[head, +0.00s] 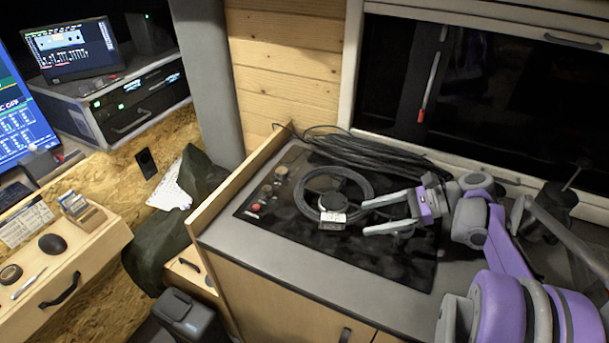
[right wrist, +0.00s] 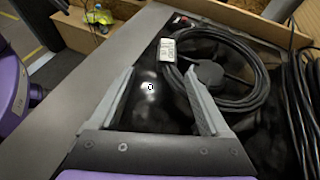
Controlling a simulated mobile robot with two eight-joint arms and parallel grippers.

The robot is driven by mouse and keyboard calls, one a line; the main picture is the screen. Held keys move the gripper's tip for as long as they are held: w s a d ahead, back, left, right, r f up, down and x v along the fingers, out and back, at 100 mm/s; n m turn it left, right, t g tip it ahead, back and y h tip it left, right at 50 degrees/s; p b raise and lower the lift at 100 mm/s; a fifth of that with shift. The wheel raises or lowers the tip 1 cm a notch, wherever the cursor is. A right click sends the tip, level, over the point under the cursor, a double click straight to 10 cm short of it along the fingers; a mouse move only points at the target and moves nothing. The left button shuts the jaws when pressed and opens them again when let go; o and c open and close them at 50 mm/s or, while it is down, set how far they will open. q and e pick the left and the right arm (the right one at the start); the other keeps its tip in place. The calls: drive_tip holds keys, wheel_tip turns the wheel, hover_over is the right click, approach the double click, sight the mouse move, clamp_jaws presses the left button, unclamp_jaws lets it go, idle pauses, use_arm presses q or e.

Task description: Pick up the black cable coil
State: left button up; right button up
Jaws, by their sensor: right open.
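A black cable coil (head: 303,203) lies flat as a ring on the dark glossy panel (head: 400,270) of the counter. A white label (head: 333,217) is at its near edge, and a dark round piece sits in its middle. My right gripper (head: 366,218) is open and empty, just right of the coil with its fingers pointing left. In the right wrist view, the coil (right wrist: 262,85) is ahead and to the right of my right gripper (right wrist: 160,72), and one fingertip overlaps its edge in the picture. My left gripper is not in view.
A larger bundle of black cable (head: 380,153) lies behind the coil along the window. Knobs and a red button (head: 255,207) are at the panel's left. A wooden edge board (head: 235,185) bounds the counter's left side. The panel's front is clear.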

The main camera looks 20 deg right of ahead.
sight(340, 217)
drive_tip(key=shift+w+d+r, duration=0.2)
drive_tip(key=shift+w+d, duration=0.3)
drive_tip(key=shift+w+a+y, duration=0.1)
drive_tip(key=shift+w+y, duration=0.15)
drive_tip(key=shift+y, duration=0.05)
drive_tip(key=x, duration=0.4)
drive_tip(key=shift+s+a, duration=0.1)
drive_tip(key=shift+a, duration=0.3)
drive_tip(key=x, duration=0.5)
drive_tip(key=shift+w+a+f, duration=0.15)
drive_tip(key=shift+w+f, duration=0.1)
drive_tip(key=shift+w, duration=0.05)
clamp_jaws()
